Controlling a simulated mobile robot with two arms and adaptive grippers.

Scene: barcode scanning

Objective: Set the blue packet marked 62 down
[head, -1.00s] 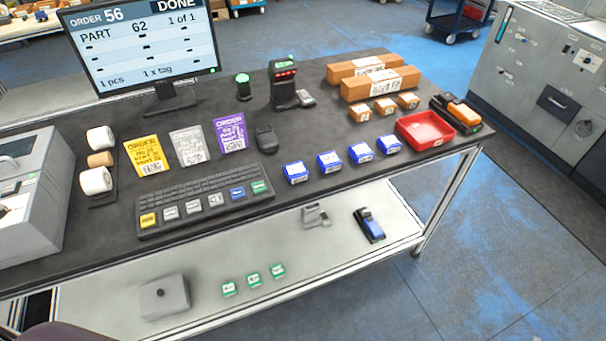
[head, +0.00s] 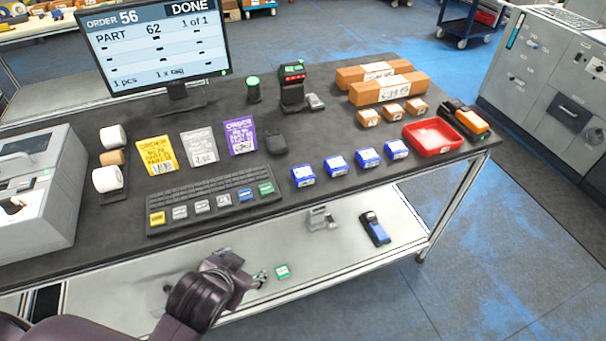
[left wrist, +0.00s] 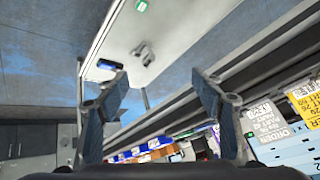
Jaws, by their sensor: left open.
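Several blue packets with white labels stand in a row on the dark tabletop in the head view: one (head: 303,175), a second (head: 336,166), a third (head: 368,158) and another at the right end (head: 397,149). I cannot read which is marked 62. My left gripper (head: 262,277) is in front of the table's near side, over the lower shelf in the picture, apart from the packets. In the left wrist view the left gripper (left wrist: 164,92) is open, with nothing between its fingers. My right gripper is not in view.
A red tray (head: 432,137) and small orange boxes (head: 393,111) are right of and behind the packets. The keyboard (head: 212,202) lies to their left. The scanner (head: 292,88) stands behind. The monitor (head: 157,50) reads DONE, part 62. Bare tabletop lies around the row.

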